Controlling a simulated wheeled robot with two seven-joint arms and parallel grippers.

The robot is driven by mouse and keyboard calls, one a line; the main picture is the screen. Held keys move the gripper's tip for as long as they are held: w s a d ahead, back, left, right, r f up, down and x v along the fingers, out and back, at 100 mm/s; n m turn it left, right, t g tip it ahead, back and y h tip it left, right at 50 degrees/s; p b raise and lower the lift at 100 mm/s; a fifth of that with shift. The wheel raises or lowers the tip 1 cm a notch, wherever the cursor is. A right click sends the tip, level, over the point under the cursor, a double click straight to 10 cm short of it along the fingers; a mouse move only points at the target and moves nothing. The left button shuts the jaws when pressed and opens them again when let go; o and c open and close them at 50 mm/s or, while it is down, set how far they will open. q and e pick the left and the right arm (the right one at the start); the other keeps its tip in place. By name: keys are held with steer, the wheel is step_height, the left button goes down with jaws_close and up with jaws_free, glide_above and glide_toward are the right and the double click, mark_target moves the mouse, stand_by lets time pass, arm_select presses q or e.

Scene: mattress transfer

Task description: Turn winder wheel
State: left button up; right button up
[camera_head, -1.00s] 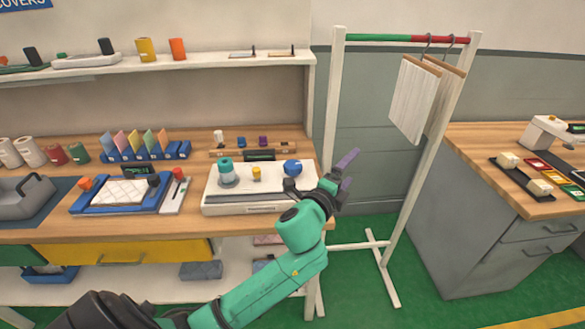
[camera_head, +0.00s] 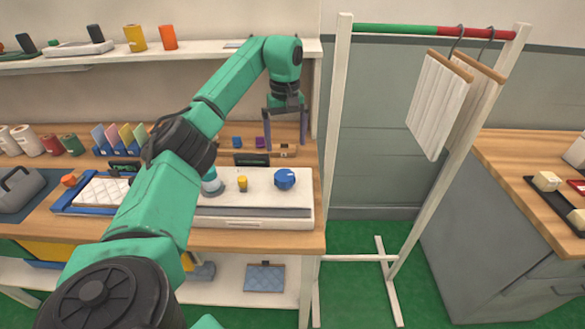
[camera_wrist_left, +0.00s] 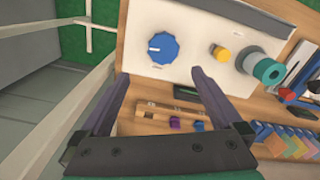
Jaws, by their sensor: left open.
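The winder is a white box (camera_head: 258,208) on the wooden bench. A blue round knob (camera_head: 284,179) sits on its right part, a small yellow knob (camera_head: 242,184) near its middle and a teal-topped spool (camera_head: 210,182) on its left, partly hidden by my arm. In the left wrist view the blue knob (camera_wrist_left: 163,47) lies ahead of the fingers, with the yellow knob (camera_wrist_left: 221,54) and the teal spool (camera_wrist_left: 268,71) to its right. My left gripper (camera_head: 285,142) is open and empty, fingers pointing down, behind and above the blue knob, apart from it. My right gripper is not in view.
A small wooden rack with purple and blue pieces (camera_wrist_left: 174,123) lies below the fingers. A clothes rack (camera_head: 335,150) with hanging white panels (camera_head: 438,105) stands right of the bench. A shelf (camera_head: 200,55) runs above. A second counter (camera_head: 530,165) is at right.

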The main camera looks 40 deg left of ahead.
mark_target(284, 174)
arm_select(q)
steer(key=s+f, duration=0.1)
steer(key=f, duration=0.1)
steer(key=s+f, duration=0.1)
steer(key=f, duration=0.1)
steer(key=shift+s+a, duration=0.15)
steer(key=shift+s, duration=0.05)
steer(key=f, duration=0.1)
steer(key=f+p, duration=0.1)
steer(key=shift+w+a+f, duration=0.15)
steer(key=shift+w+f, duration=0.1)
steer(key=shift+f, duration=0.05)
steer(key=f, duration=0.1)
steer(key=w+f, duration=0.1)
steer(key=f, duration=0.3)
steer(key=shift+w+p, duration=0.25)
steer(key=shift+p, duration=0.05)
steer(key=shift+s, duration=0.3)
steer(key=c, duration=1.3)
steer(key=shift+c, duration=0.3)
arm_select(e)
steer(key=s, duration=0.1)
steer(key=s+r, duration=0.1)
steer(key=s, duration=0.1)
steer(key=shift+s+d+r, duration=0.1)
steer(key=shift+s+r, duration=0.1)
